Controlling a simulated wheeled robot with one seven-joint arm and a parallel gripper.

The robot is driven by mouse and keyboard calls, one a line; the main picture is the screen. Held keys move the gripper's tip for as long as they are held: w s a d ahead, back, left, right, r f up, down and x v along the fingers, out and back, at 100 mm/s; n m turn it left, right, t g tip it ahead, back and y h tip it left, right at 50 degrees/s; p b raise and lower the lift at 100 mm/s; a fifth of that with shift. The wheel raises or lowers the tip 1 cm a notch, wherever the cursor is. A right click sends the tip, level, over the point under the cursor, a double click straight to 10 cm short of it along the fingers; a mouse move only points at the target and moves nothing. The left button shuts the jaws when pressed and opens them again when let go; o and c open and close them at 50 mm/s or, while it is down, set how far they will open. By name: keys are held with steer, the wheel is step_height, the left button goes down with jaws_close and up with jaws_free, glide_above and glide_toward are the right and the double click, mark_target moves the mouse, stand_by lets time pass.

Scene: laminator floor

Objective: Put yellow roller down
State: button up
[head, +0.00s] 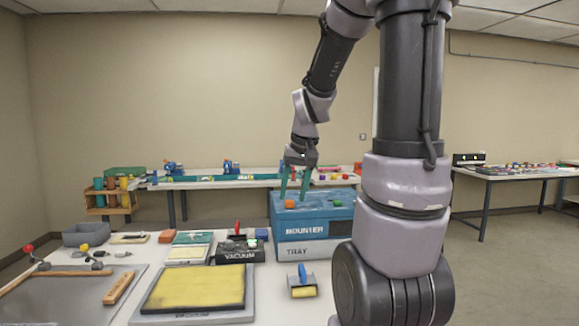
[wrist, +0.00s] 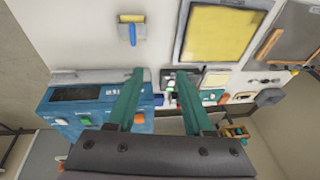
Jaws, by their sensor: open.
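The yellow roller (head: 303,291) has a blue handle and a grey frame. It lies on the white table (head: 272,304), in front of the blue mounter machine, in the head view. It also shows near the top of the wrist view (wrist: 131,28), well away from the fingers. My gripper (head: 294,196) has green fingers and is open. In the head view it hangs above the mounter, behind the roller. The wrist view shows the two fingers (wrist: 160,75) apart with nothing held between them.
The blue mounter (head: 312,226) stands at the table's right side. A yellow sheet on a vacuum plate (head: 196,289) lies left of the roller. A black vacuum box (head: 236,250), a grey bin (head: 83,235) and a grey cutting board (head: 60,297) are farther left.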

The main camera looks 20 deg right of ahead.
steer(key=s+a+r+t, duration=0.1)
steer(key=s+a+r, duration=0.2)
steer(key=s+r, duration=0.2)
steer(key=s+a+r+t+y, duration=0.1)
steer(key=s+a+r, duration=0.3)
steer(key=s, duration=0.4)
steer(key=shift+s+a+r+m+t, duration=0.15)
steer(key=shift+r+m+t, duration=0.15)
steer(key=shift+r+t, duration=0.45)
steer(key=shift+f, duration=0.1)
